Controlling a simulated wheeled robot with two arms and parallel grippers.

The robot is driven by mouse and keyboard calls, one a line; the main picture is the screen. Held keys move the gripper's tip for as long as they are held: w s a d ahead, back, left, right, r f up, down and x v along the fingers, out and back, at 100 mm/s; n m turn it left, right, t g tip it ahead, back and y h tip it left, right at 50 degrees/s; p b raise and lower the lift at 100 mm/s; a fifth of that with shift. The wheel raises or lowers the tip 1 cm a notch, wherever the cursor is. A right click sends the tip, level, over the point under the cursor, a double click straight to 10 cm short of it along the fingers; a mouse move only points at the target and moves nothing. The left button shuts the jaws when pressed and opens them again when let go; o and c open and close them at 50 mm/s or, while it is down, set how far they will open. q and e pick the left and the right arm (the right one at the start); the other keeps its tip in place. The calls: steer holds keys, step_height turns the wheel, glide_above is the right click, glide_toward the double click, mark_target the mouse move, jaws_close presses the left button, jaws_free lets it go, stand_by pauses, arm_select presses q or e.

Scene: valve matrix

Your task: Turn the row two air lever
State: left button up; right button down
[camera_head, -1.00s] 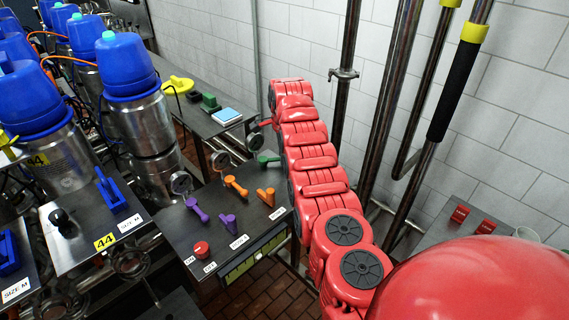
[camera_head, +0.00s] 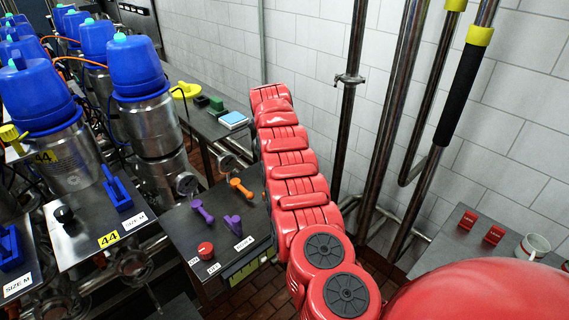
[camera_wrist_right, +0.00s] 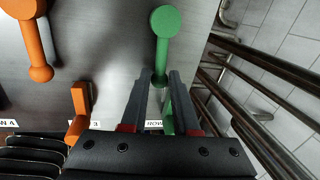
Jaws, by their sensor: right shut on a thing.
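A long orange lever (camera_wrist_right: 36,50) and a short orange lever (camera_wrist_right: 79,112) are to the left. In the head view, the panel (camera_head: 184,232) carries a long purple lever (camera_head: 203,210), a short purple lever (camera_head: 233,224) and the long orange lever (camera_head: 241,188). My red right arm hides the green levers and gripper there. My left gripper is out of view.
A red knob (camera_head: 205,250) sits at the panel's near corner. Steel canisters with blue tops (camera_head: 136,65) stand at left. Vertical pipes (camera_head: 390,130) rise at right by the white tiled wall (camera_head: 310,50).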

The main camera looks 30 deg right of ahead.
steer(key=shift+a+m, duration=0.35)
steer(key=shift+m, duration=0.15)
steer(key=c, duration=0.8)
jaws_free()
steer(key=shift+c, duration=0.2)
steer(key=shift+a+r, duration=0.1)
steer(key=shift+r, duration=0.5)
steer(key=a+r+p, duration=0.3)
steer(key=r+p, duration=0.3)
steer(key=r, duration=1)
steer(key=shift+s+p, duration=0.3)
steer(key=shift+s, duration=0.05)
